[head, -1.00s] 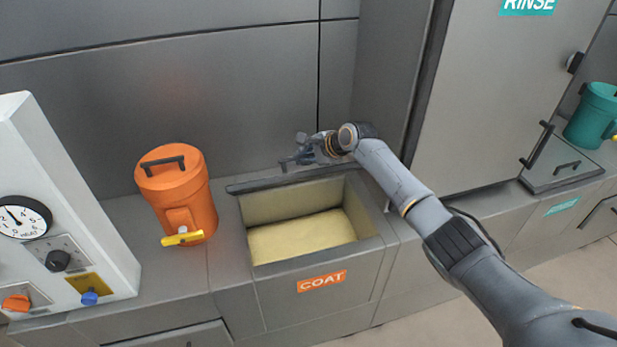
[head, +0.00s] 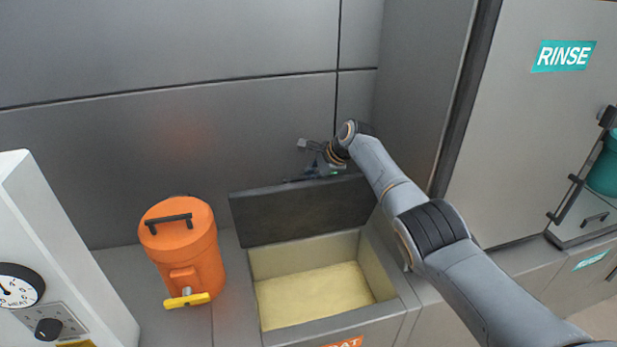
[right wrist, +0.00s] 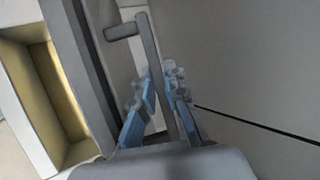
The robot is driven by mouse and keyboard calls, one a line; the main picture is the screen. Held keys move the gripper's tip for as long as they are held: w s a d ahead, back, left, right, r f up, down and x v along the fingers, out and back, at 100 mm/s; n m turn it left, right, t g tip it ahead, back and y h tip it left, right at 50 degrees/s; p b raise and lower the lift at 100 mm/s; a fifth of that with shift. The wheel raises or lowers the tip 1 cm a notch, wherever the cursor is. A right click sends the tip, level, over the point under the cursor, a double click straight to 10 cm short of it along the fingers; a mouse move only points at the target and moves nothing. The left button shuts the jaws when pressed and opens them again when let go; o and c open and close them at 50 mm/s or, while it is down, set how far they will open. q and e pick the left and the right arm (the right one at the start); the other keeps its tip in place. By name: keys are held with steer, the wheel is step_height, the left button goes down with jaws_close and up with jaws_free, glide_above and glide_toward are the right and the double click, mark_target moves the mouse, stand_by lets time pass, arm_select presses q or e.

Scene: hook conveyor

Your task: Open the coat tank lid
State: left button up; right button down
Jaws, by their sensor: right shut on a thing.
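The coat tank (head: 384,316) has a pale yellow bath inside and its top is uncovered. Its dark grey lid (head: 300,212) stands raised along the tank's back edge, with its dark inner face toward me. My right gripper (head: 312,162) is behind the lid's upper edge. In the right wrist view its blue fingers (right wrist: 158,105) are closed around a grey bar handle (right wrist: 148,50) beside the lid slab (right wrist: 84,75). The handle is hidden by the lid in the head view. My left gripper is not in view.
An orange drum (head: 180,245) with a yellow tap stands left of the tank. A white panel with a gauge (head: 18,290) is at the far left. A tall cabinet (head: 520,150) with a RINSE sign is to the right. A grey wall (head: 200,150) stands close behind the gripper.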

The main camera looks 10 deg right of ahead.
steer(key=shift+w+r, duration=0.3)
steer(key=shift+w, duration=0.2)
steer(key=c, duration=1.5)
jaws_free()
steer(key=shift+o, duration=0.5)
steer(key=shift+w+f, duration=0.25)
steer(key=shift+f, duration=0.05)
steer(key=v, duration=1.2)
steer(key=shift+d, duration=0.1)
